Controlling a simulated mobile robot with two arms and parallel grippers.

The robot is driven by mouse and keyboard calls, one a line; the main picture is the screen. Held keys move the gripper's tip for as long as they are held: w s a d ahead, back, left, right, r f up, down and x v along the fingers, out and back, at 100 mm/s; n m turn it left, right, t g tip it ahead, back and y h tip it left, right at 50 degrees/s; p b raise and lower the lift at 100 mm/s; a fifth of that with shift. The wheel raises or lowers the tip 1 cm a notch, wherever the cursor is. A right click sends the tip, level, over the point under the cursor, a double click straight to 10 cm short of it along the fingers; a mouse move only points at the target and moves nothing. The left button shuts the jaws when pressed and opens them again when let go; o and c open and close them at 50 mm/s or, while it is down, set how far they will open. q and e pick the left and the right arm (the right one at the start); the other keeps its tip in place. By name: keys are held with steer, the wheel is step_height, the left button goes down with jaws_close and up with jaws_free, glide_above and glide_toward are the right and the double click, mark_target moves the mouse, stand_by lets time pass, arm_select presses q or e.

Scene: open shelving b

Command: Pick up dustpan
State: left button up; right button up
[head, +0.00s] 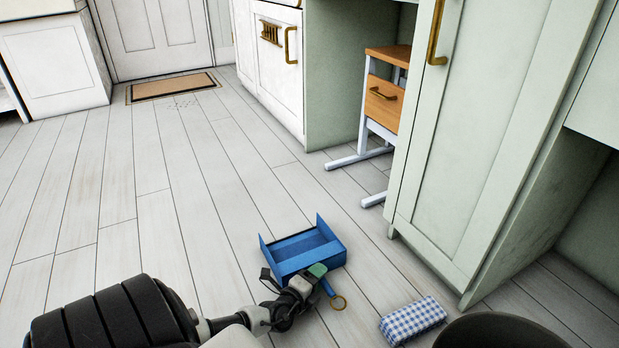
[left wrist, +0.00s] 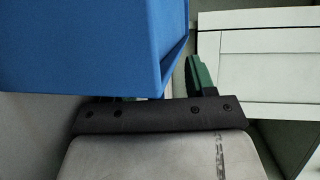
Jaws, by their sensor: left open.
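The blue dustpan (head: 309,248) lies on the floor at the lower middle of the head view. In the left wrist view the dustpan (left wrist: 95,45) fills the upper left, close to the lens. It hides most of one finger, while the other green finger (left wrist: 201,76) shows to its right. I cannot tell whether the gripper touches the dustpan. My right gripper is out of view.
A blue-and-white checked block (head: 412,320) lies on the floor to the right, near a dark round object (head: 500,332). Pale green cabinets (head: 480,110) and a small wooden drawer unit (head: 385,100) stand at the right. The plank floor (head: 150,200) at left is clear to the doormat (head: 172,87).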

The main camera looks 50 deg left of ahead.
arm_select(q)
jaws_close()
steer(key=shift+r, duration=0.1)
steer(key=shift+r, duration=0.1)
stand_by(0.3)
step_height(320, 180, up, 5)
steer(key=p, duration=0.4)
steer(key=shift+f, duration=0.2)
steer(key=w+d+r+p, duration=0.6)
steer(key=w+d, duration=0.2)
steer(key=shift+w, duration=0.15)
